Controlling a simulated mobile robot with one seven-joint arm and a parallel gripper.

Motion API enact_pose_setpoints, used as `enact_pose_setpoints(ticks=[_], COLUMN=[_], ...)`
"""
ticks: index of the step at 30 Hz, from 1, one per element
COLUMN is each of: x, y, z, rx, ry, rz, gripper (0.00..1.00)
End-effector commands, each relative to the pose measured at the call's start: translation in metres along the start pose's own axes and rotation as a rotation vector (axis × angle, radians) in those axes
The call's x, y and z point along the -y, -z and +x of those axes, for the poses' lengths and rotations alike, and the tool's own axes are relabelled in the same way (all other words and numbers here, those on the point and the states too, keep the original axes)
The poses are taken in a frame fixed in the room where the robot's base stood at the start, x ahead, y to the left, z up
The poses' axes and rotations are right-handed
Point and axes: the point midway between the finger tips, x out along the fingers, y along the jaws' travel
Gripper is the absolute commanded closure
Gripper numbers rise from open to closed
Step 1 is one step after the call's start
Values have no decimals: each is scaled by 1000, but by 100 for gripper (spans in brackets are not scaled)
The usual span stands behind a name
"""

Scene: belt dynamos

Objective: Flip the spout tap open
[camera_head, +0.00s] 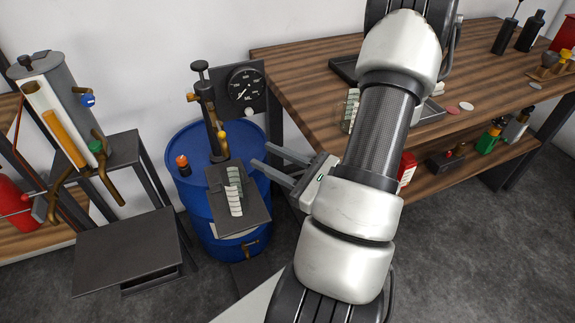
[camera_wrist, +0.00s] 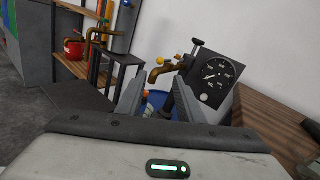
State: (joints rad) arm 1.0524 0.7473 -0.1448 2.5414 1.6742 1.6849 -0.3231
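A brass spout with a yellow knob (camera_head: 222,138) stands on the pump post over a blue drum (camera_head: 188,205). In the wrist view the spout (camera_wrist: 160,71) curves down to the left, and its yellow knob (camera_wrist: 160,60) sits on top. I cannot tell from the knob whether this tap is open. My gripper (camera_head: 263,155) is open and empty, right of the pump post, with its fingers pointing left. In the wrist view my gripper (camera_wrist: 155,88) has its fingers apart, with the spout beyond them. No contact with the spout shows.
A pressure gauge (camera_head: 245,85) is behind the drum. At left a tank (camera_head: 55,75) has a blue-handled tap (camera_head: 88,100) and a green-handled one (camera_head: 95,146). A wooden bench (camera_head: 300,62) is at right.

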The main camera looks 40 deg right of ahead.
Motion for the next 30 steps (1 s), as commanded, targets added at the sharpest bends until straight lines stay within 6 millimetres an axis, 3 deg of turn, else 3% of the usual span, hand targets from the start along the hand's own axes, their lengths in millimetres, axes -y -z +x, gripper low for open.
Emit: enact_pose_setpoints(ticks=[3, 9, 30], x=[1, 0, -3], y=[0, 0, -2], z=[-24, -46, -47], rx=[-2, -1, 2], ry=[4, 1, -19], rz=[2, 0, -4], gripper=[66, 66, 66])
